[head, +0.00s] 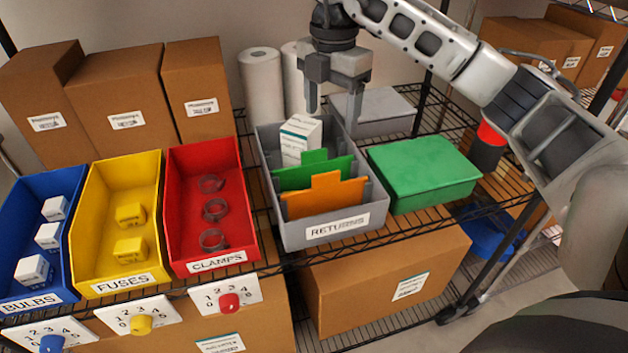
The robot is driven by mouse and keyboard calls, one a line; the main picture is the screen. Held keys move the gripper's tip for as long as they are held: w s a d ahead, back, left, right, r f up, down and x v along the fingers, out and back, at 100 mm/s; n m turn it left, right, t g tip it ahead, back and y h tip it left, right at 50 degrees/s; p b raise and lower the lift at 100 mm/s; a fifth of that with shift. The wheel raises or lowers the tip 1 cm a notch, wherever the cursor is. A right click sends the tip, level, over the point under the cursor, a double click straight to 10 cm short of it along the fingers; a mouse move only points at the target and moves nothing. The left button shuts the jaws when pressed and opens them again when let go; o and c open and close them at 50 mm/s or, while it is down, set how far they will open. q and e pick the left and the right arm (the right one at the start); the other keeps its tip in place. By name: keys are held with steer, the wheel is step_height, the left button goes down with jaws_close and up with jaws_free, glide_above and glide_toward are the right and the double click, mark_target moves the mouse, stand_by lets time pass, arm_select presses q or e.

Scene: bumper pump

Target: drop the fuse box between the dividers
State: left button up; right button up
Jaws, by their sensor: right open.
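The grey bin labelled RETURNS (295,232) holds a green divider (312,172) and, nearer the front, an orange divider (325,195). The bottom of the gap between them is hidden. A white box (299,143) with a teal band stands tilted in the bin behind the green divider. Two small yellow boxes, one farther back (130,214) and one nearer (131,248), lie in the yellow FUSES bin (92,232). My right gripper (333,108) is open and empty, fingers down, over the back of the grey bin, beside the white box's top. My left gripper is out of view.
A blue bin (62,180) and a red bin (238,232) flank the yellow bin. A green lidded box (425,170) stands right of the grey bin, with a grey box (385,110) behind. White rolls (261,85) and cardboard boxes (120,95) stand at the back.

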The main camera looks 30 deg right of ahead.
step_height(320, 180, up, 6)
steer(key=p, duration=0.1)
steer(key=shift+r, duration=0.2)
steer(key=shift+s, duration=0.1)
stand_by(0.3)
